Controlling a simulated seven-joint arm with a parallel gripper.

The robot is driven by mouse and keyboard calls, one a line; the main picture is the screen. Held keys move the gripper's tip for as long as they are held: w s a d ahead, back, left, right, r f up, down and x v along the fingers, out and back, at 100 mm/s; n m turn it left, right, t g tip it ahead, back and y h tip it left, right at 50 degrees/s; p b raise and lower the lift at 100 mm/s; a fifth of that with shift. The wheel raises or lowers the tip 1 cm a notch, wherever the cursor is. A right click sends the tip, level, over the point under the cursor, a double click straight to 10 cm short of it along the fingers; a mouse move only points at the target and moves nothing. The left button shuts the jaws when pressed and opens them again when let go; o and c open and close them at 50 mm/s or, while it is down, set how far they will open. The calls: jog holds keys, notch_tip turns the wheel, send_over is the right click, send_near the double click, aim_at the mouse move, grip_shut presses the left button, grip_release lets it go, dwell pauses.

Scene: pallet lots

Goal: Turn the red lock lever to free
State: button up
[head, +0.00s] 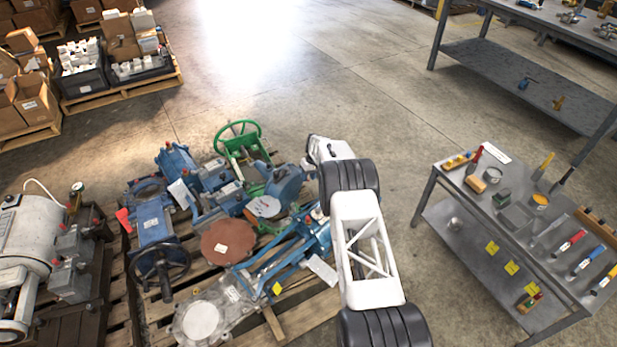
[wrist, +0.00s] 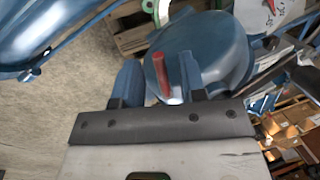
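In the wrist view, the red lock lever (wrist: 160,70) is a short red bar on a pale round pivot, beside a rounded blue casting (wrist: 215,50). My gripper (wrist: 159,80) is open, with its two blue-tipped fingers apart. The lever appears in the gap between them, nearer the right finger. I cannot tell whether a finger touches it or how deep it sits between them. In the head view, my white arm reaches over the right side of the pallet of valves and hides the lever and fingertips.
Blue and green valves crowd the wooden pallet (head: 275,325), with a brown disc (head: 228,242) among them. A grey motor (head: 28,240) stands at the left. A steel tool table (head: 455,190) is at the right. Open concrete floor lies behind the pallet.

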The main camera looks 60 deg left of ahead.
grip_shut()
jog(key=shift+w, duration=0.1)
jog(key=shift+w+a+r+n+t+h, duration=0.15)
jog(key=shift+w+a+n+t, duration=0.4)
jog(key=shift+n, duration=1.7)
jog(key=shift+w+a+f+n+t+h, duration=0.1)
jog(key=shift+w+a+n+t+h, duration=0.4)
jog(key=shift+n, duration=1.7)
jog(key=shift+w+a+r+n+t+y, duration=0.1)
jog(key=shift+w+a+n+t, duration=0.45)
jog(key=shift+n, duration=1.7)
jog(key=shift+w, duration=0.3)
grip_release()
